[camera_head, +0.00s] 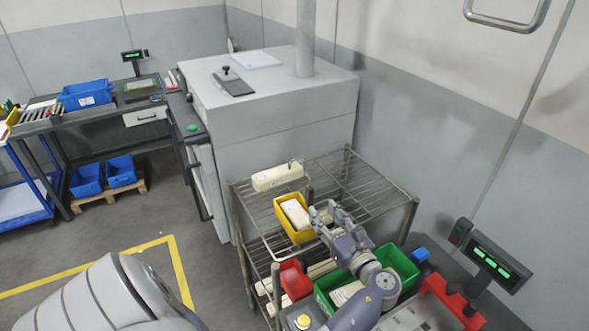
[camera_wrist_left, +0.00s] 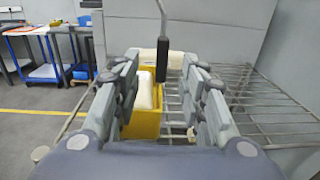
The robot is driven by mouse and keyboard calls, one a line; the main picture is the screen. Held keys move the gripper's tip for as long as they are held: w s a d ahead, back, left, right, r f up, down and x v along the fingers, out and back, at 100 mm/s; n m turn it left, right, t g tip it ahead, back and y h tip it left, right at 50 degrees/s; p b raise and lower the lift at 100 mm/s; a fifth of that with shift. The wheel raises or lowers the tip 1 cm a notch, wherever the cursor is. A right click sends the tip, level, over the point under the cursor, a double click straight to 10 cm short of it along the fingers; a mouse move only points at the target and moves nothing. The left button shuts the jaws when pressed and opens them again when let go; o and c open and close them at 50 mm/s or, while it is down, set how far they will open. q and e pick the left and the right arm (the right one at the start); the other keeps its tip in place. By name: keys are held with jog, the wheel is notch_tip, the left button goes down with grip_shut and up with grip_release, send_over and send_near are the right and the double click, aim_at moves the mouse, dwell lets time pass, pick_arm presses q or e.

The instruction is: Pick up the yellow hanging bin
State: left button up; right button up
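The yellow bin (camera_head: 287,228) is at the near left part of the wire rack's top level, with a whitish block (camera_head: 295,213) inside. My left gripper (camera_head: 322,212) is at the bin's right side in the head view, with its fingers spread. In the left wrist view, the yellow bin (camera_wrist_left: 145,125) and its whitish block (camera_wrist_left: 143,90) show between the two open fingers (camera_wrist_left: 163,75), nearer the left finger. The fingers hide parts of the bin's sides. I cannot tell whether a finger touches it. My right gripper is not in view.
The wire rack (camera_head: 365,190) has bare space to the right. Another pale block (camera_head: 278,177) lies behind the bin. Red (camera_head: 295,281) and green (camera_head: 401,264) bins are close by below. A large grey cabinet (camera_head: 280,125) stands behind. A display (camera_head: 490,262) stands at right.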

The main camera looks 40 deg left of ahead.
aim_at(312, 196)
pick_arm(q)
jog(key=b+x, duration=0.1)
jog(key=x, duration=0.3)
jog(key=shift+w+a+r, duration=0.1)
jog(key=shift+w+a, duration=0.1)
jog(key=shift+a, duration=0.25)
jog(key=b+x, duration=0.2)
jog(key=x, duration=0.2)
jog(key=shift+w+a, duration=0.1)
jog(key=shift+w, duration=0.05)
jog(key=shift+w+a, duration=0.1)
jog(key=shift+a, duration=0.05)
jog(key=shift+r, duration=0.1)
grip_shut()
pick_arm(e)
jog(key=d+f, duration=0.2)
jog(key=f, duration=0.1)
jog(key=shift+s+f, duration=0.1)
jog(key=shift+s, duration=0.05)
